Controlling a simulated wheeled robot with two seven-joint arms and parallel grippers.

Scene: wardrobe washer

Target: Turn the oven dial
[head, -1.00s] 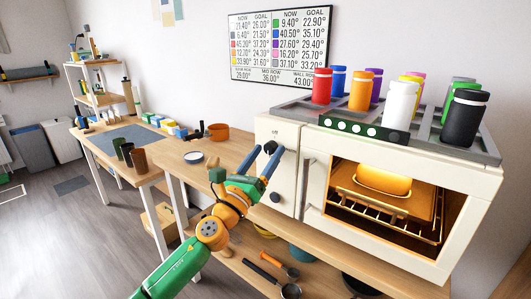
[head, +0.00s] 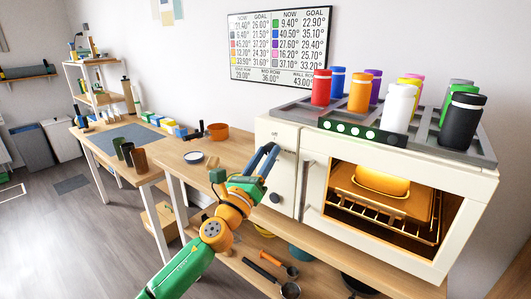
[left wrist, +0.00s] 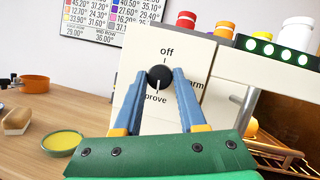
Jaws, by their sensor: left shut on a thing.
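The white oven (head: 312,170) stands on the bench with its lit chamber on the right. Its upper black dial is mostly hidden by my fingers in the head view. In the left wrist view the dial (left wrist: 158,76) shows between the fingertips, with a white mark on its lower part. The label "off" is above it, "prove" below, and "warm" partly hidden to the right. My left gripper (head: 268,160) is shut on this dial, one blue finger at each side (left wrist: 159,80). A lower dark knob (head: 275,198) is free. My right gripper is not in view.
Several coloured bottles stand in a grey rack (head: 470,147) on the oven, behind a green-lit strip (head: 362,131). An orange pot (head: 218,131) and a shallow dish (head: 194,157) sit on the bench to the left. Utensils (head: 275,275) lie on the lower shelf.

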